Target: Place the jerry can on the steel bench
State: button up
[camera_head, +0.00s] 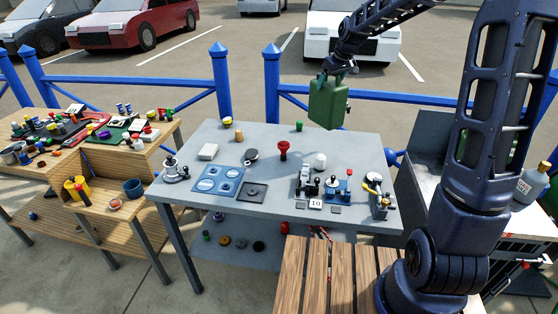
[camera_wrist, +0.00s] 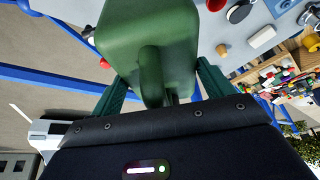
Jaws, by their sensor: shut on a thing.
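The green jerry can (camera_head: 328,102) hangs in the air from my gripper (camera_head: 337,74), above the back edge of the grey steel bench (camera_head: 222,147). It is clear of the bench top. In the wrist view the jerry can (camera_wrist: 150,40) fills the upper middle, with its handle between the two fingers of my gripper (camera_wrist: 155,95). The gripper is shut on the can's handle; the exact contact is partly hidden. The steel bench also shows at the upper right of the wrist view (camera_wrist: 225,55).
The bench holds a blue plate (camera_head: 218,181), a red knob (camera_head: 283,150), a white box (camera_head: 208,151) and several small devices along the front right. Its back-middle top is fairly clear. A wooden bench (camera_head: 110,185) with clutter stands left. A blue railing (camera_head: 140,80) runs behind.

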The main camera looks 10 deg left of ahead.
jog(key=s+a+r+n+g+y, duration=0.1)
jog(key=s+a+r+n+g, duration=0.25)
jog(key=s+a+n, duration=1.05)
jog(key=s+a+f+m, duration=0.1)
jog(key=a+f+m, duration=0.1)
jog(key=f, duration=0.7)
jog(key=s+a+f+m, duration=0.2)
jog(key=a+f, duration=0.3)
jog(key=f, duration=0.5)
jog(key=shift+s+f+m, duration=0.2)
jog(key=shift+s+m, duration=0.05)
jog(key=shift+m, duration=0.25)
jog(key=shift+f, duration=0.1)
jog(key=o, duration=2)
jog(key=v, duration=1.2)
jog(key=shift+s+d, duration=0.1)
jog(key=shift+d, duration=0.1)
